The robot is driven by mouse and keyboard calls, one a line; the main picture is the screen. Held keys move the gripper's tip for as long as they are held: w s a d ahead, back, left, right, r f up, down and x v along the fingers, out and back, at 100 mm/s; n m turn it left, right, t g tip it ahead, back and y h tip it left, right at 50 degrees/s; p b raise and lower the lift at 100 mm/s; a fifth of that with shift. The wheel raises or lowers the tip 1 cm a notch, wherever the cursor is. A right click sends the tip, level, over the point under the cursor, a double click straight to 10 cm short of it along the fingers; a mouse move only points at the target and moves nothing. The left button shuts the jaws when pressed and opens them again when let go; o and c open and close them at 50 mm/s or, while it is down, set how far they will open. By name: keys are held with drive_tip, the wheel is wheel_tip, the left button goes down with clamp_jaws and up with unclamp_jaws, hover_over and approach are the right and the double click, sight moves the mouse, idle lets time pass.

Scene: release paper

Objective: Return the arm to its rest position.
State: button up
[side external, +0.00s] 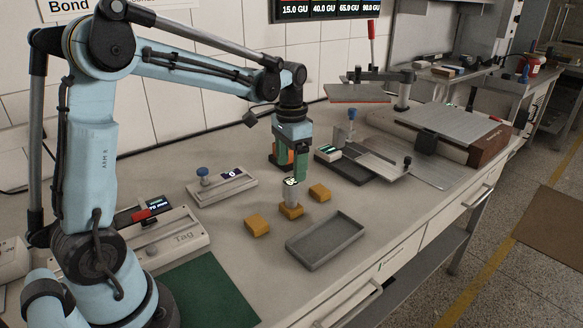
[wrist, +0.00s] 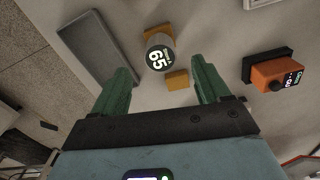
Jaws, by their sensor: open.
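My gripper (side external: 296,168) hangs above the bench in the side external view, pointing down. In the wrist view my gripper (wrist: 160,66) shows two green fingers spread apart with nothing held between them. A grey cylinder (side external: 291,196) with a dark top stands upright on a small orange block (side external: 291,211), below my fingers. The cylinder (wrist: 158,57) shows "65" on its top in the wrist view, beyond the fingertips and apart from them. The arm is reached out over the bench from the left.
Two more orange blocks (side external: 257,225) (side external: 320,193) lie beside the cylinder. A grey tray (side external: 326,240) lies in front. A pale device with a blue knob (side external: 203,174) stands left, and an orange device (wrist: 277,72) stands close behind my gripper. A scale-like fixture (side external: 352,150) stands right.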

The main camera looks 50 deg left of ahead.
wheel_tip(320, 180, up, 4)
drive_tip(key=shift+r, duration=0.1)
drive_tip(key=s+d+f+n+t, duration=0.1)
drive_tip(key=s+d+f+t, duration=0.1)
drive_tip(key=s+d+t, duration=0.5)
drive_tip(key=s+d, duration=0.2)
drive_tip(key=s, duration=0.3)
drive_tip(key=shift+n, duration=0.4)
